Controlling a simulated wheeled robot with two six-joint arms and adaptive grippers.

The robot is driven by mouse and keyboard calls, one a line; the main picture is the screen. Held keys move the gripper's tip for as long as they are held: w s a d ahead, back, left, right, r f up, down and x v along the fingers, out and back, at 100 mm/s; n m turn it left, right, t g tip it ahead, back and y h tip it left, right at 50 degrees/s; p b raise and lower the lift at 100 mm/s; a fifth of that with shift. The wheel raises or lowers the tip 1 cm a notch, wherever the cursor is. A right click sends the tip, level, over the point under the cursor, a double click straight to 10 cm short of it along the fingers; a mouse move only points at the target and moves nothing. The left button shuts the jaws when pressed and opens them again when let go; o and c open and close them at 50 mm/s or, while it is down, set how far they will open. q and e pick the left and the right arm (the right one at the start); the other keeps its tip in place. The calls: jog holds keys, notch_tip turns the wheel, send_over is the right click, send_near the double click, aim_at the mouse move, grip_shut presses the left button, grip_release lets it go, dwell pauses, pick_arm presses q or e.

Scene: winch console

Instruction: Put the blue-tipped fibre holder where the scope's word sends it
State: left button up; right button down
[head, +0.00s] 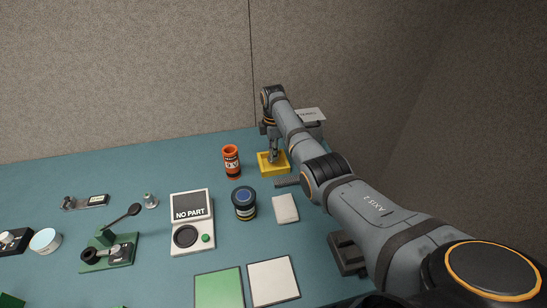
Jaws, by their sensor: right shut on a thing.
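My right gripper (272,154) points down at the yellow tray (265,171) at the back of the table. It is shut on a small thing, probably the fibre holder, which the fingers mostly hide. I cannot see a blue tip there. The scope (191,237) is a white box whose screen (190,206) reads "NO PART". It has a dark round port and a green button. A green pad (219,289) and a white pad (274,281) lie side by side at the front. My left gripper is not in view.
An orange can (232,161) stands left of the yellow tray. A dark jar with a blue lid (245,203) and a white block (285,208) stand nearer. A green-based device (108,252), a small metal piece (151,200) and a round tin (45,241) are on the left.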

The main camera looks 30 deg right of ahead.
jog(key=shift+s+f, duration=0.1)
jog(key=shift+f, duration=1.15)
jog(key=shift+f, duration=0.15)
jog(key=c, duration=1.2)
grip_release()
jog(key=shift+o, duration=0.2)
notch_tip(320, 180, up, 12)
jog(key=shift+r+b, duration=0.2)
jog(key=shift+b, duration=0.4)
